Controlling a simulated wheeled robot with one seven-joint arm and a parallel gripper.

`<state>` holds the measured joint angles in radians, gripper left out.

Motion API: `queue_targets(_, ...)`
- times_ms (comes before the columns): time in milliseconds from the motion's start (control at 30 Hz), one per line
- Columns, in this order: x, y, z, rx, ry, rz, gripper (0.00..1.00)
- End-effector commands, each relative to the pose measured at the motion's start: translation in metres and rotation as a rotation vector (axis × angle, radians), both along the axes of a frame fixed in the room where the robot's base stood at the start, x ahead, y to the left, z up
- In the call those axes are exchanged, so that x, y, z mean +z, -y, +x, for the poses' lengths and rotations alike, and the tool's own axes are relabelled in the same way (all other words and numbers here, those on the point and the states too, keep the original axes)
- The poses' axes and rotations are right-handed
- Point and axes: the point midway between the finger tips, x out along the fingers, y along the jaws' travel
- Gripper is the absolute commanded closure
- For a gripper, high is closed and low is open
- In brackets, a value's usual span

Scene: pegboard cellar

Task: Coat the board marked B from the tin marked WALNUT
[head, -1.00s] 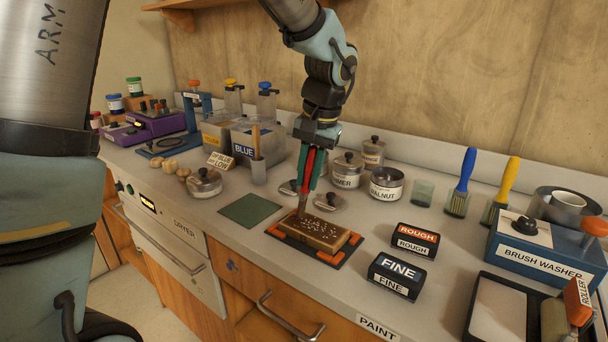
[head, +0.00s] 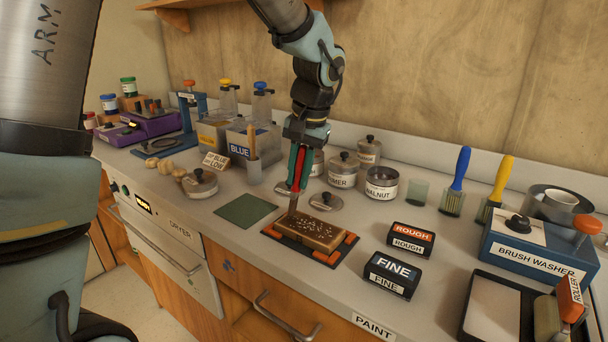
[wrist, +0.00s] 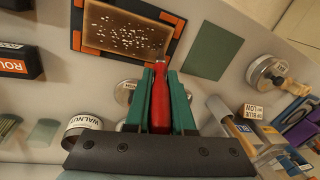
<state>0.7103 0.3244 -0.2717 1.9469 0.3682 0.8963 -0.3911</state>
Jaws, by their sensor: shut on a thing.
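White specks dot the board's top. The board lies in a black holder with orange corners; no letter B shows on it. The tin marked WALNUT (head: 382,184) stands open behind, to the right; it also shows in the wrist view (wrist: 84,128).
Loose lids (head: 326,202) lie behind the board. A green mat (head: 246,208) is to its left. ROUGH (head: 410,240) and FINE (head: 391,275) blocks are to its right. Other tins (head: 343,170), blue and yellow brushes (head: 455,185) and the brush washer (head: 535,250) stand around.

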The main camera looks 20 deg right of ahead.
Motion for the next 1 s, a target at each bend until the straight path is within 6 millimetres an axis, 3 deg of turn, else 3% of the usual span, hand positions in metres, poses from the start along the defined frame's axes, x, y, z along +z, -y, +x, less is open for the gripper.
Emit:
queue_targets(233, 0.000, -0.003, 0.006, -0.001, -0.001, 0.001, 1.00)
queue_targets(1000, 0.000, 0.015, -0.027, -0.001, 0.000, 0.000, 1.00)
